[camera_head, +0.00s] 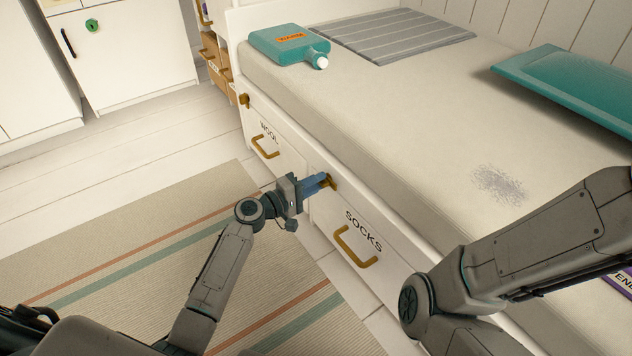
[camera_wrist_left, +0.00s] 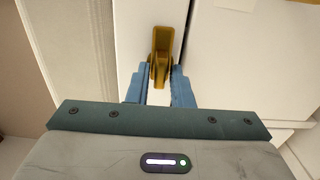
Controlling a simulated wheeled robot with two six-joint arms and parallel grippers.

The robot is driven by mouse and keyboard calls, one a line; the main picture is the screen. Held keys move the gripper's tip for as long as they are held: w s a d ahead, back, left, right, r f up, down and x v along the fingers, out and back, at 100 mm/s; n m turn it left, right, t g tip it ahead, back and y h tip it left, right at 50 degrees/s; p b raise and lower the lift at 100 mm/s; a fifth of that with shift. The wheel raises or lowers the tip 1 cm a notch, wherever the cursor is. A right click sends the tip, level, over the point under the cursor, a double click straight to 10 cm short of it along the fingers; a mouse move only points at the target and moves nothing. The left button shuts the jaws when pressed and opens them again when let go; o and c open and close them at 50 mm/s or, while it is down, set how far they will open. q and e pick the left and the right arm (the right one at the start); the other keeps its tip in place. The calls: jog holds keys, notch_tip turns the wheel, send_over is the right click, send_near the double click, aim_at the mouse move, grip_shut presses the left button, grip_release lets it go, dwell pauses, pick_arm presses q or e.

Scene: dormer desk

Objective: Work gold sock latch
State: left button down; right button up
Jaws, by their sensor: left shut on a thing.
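The gold sock latch (camera_head: 332,181) is on the bed's front, at the upper left corner of the white SOCKS drawer (camera_head: 350,213). My left gripper (camera_head: 324,181) reaches it from the left with its blue fingers. In the left wrist view, the gold latch (camera_wrist_left: 162,40) stands upright across a seam between white panels, and my left gripper (camera_wrist_left: 160,73) is shut on its lower end. The fingers hide part of the latch in the head view. The SOCKS drawer looks closed, with a gold handle (camera_head: 353,250) below its label. My right gripper is out of view.
The WOOL drawer (camera_head: 280,151) with a gold handle is left of the SOCKS drawer, and another gold latch (camera_head: 244,99) is at its far corner. A teal bottle (camera_head: 280,45) lies on the mattress (camera_head: 400,110). My right arm crosses the lower right. A striped rug (camera_head: 130,245) covers the floor.

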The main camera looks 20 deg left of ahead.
pick_arm(q)
jog(key=c, duration=1.5)
grip_release()
jog(key=shift+a, duration=0.1)
jog(key=p+v, duration=0.2)
jog(key=v, duration=0.8)
jog(key=shift+s+a, duration=0.25)
jog(key=shift+s, duration=0.1)
